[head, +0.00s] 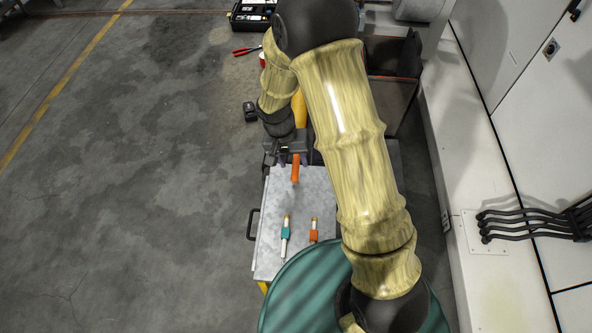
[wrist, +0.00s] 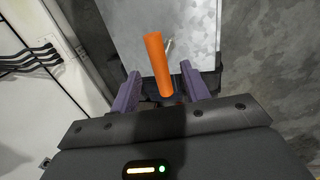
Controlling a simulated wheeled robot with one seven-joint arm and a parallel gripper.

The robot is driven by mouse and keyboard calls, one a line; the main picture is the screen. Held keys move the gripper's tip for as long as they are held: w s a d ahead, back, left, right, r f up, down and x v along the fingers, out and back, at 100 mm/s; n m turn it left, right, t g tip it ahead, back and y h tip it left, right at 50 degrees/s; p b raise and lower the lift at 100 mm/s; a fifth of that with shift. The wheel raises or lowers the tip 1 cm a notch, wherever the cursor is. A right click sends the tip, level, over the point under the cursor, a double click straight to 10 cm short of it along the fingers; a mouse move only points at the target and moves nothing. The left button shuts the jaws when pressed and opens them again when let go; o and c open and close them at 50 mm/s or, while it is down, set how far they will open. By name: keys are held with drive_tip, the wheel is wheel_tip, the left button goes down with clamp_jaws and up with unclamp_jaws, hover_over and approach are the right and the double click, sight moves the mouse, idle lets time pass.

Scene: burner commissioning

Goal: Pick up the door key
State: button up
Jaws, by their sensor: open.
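An orange cylinder (head: 295,168), which looks like the handle of the door key, is at the far end of a grey metal cart top (head: 318,188). A small pale metal piece shows beside it in the wrist view. My gripper (head: 291,158) is at the orange handle, with its jaws open. In the wrist view the handle (wrist: 158,65) lies between the two purple fingers (wrist: 159,70), with a gap on both sides. Whether the handle stands upright or tilts, I cannot tell.
Two slim rods, one with a teal block (head: 285,234) and one with an orange block (head: 314,236), lie on the near cart top. A green drum (head: 300,290) stands at the near end. White cabinets (head: 540,110) line the right; open floor lies left.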

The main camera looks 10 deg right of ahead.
sight(294, 166)
drive_tip(key=f, duration=0.1)
drive_tip(key=f+b, duration=0.1)
drive_tip(key=f, duration=0.2)
drive_tip(key=shift+s+d+f+b, duration=0.1)
drive_tip(key=shift+d+f+b, duration=0.15)
drive_tip(key=shift+d+b, duration=0.1)
clamp_jaws()
